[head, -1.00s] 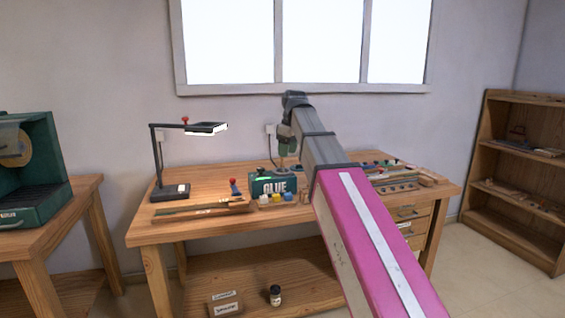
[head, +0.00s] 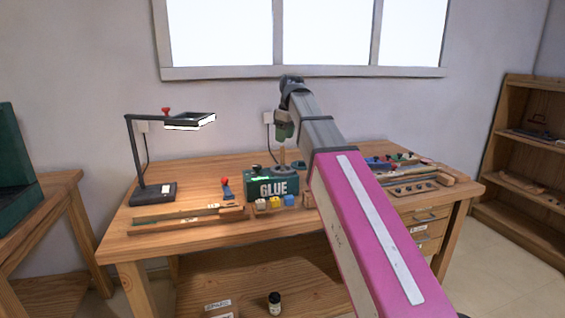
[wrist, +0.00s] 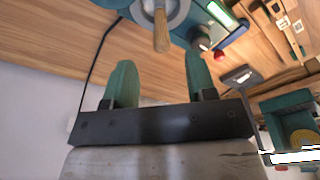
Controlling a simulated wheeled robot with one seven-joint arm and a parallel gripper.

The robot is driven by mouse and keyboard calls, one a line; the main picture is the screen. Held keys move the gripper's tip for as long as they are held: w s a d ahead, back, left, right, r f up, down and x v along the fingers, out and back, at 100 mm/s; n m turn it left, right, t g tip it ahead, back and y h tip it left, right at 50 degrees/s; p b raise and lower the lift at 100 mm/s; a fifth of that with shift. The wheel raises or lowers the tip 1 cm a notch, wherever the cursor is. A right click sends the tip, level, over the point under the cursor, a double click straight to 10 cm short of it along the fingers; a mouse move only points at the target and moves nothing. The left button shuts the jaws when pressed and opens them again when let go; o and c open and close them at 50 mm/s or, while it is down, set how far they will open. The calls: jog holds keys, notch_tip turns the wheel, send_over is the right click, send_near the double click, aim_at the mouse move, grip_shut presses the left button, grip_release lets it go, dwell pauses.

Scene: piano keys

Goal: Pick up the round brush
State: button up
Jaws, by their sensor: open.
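A wooden handle, apparently the round brush (head: 282,157), stands upright in the top of the green glue box (head: 272,186) on the workbench. In the wrist view the brush (wrist: 161,30) shows as a light wooden handle rising from a round grey opening, its lower end hidden. My gripper (head: 284,130) hangs above the glue box, close over the handle. In the wrist view my gripper (wrist: 160,68) is open, its two green fingers apart and empty. The handle lies beyond the fingertips, roughly midway between them across the picture, and I see no contact.
A desk lamp (head: 141,160) stands on the bench at the left. A red-knobbed blue tool (head: 227,189) and small coloured blocks (head: 275,202) lie near the glue box. Wooden racks with small parts (head: 412,187) lie at the right. The wall and window (head: 320,30) are behind.

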aim_at(282, 164)
jog(key=shift+w+a+f, duration=0.1)
jog(key=shift+a+f, duration=0.05)
jog(key=shift+f, duration=1.1)
jog(key=shift+a+f, duration=0.15)
jog(key=shift+f, duration=1.15)
jog(key=shift+w+a+f, duration=0.1)
jog(key=shift+a+f, duration=0.05)
jog(key=shift+f, duration=1.1)
grip_shut()
